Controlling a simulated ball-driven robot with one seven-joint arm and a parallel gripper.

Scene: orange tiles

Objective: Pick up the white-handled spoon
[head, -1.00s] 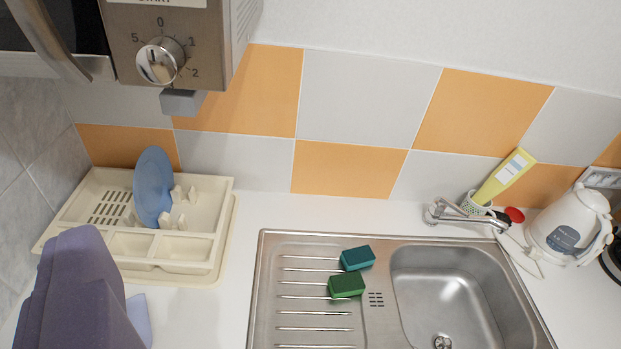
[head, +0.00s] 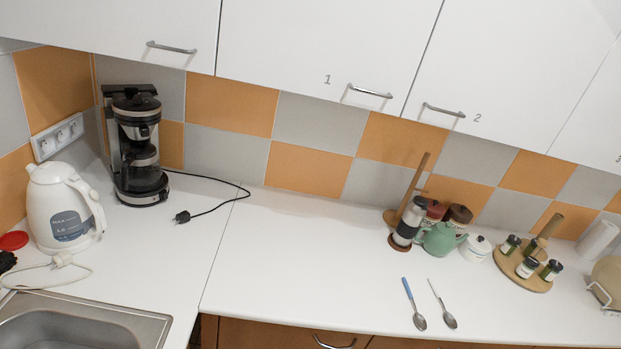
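The white-handled spoon (head: 443,304) lies on the white counter in the head view, right of centre. Its bowl points toward the counter's front edge. A blue-handled spoon (head: 414,303) lies just to its left, roughly parallel and apart from it. My gripper does not show in this view, so I cannot see where it is relative to the spoons.
A teal teapot (head: 440,239), jars and a wooden stand (head: 408,193) are behind the spoons. A spice rack (head: 523,268) stands to their right. A coffee maker (head: 137,145), kettle (head: 63,208) and sink (head: 85,322) are at left. The middle counter (head: 300,265) is clear.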

